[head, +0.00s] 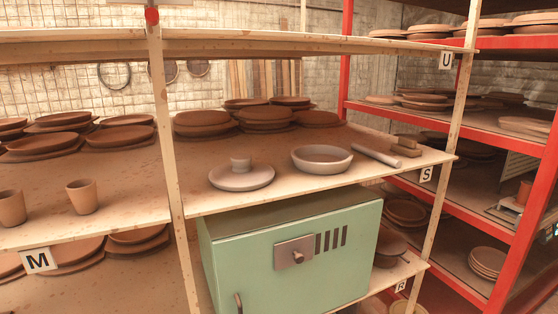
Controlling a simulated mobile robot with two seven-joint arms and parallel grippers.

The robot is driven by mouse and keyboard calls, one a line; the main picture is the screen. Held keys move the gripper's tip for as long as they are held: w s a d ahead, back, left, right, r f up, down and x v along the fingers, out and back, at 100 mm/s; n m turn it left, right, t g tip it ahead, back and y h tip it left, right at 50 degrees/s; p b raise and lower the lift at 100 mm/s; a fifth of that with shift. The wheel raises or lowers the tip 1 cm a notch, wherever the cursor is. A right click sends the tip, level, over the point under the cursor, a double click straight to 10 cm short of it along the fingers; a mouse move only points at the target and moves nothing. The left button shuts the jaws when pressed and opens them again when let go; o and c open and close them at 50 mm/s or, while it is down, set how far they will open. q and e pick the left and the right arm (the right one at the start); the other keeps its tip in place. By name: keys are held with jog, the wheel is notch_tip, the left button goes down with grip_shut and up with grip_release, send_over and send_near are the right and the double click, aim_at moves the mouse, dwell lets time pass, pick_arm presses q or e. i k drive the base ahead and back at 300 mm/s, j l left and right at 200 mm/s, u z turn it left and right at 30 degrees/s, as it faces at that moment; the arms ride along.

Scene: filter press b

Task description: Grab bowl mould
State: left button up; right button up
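On the wooden shelf marked S, a shallow greyish round bowl-shaped piece (321,159) sits upright near the front, open side up. To its left is a greyish round disc with a short knob on top (241,176). I cannot tell from looks alone which of the two is the bowl mould. They stand apart, with bare shelf between them. Neither of my grippers shows in the head view.
A rolling pin (377,155) and small blocks (406,147) lie right of the bowl-shaped piece. Stacked clay plates (266,117) stand behind. A wooden post (166,150) rises at left. A green cabinet (300,250) is below, red racking (525,215) at right.

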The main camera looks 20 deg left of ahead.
aim_at(316, 159)
jog(key=u, duration=0.2)
jog(key=i+l+u, duration=0.25)
jog(key=u, duration=0.15)
jog(key=i+l+u, duration=0.8)
jog(key=l+u, duration=0.4)
jog(key=l, duration=0.15)
jog(key=i+l, duration=0.05)
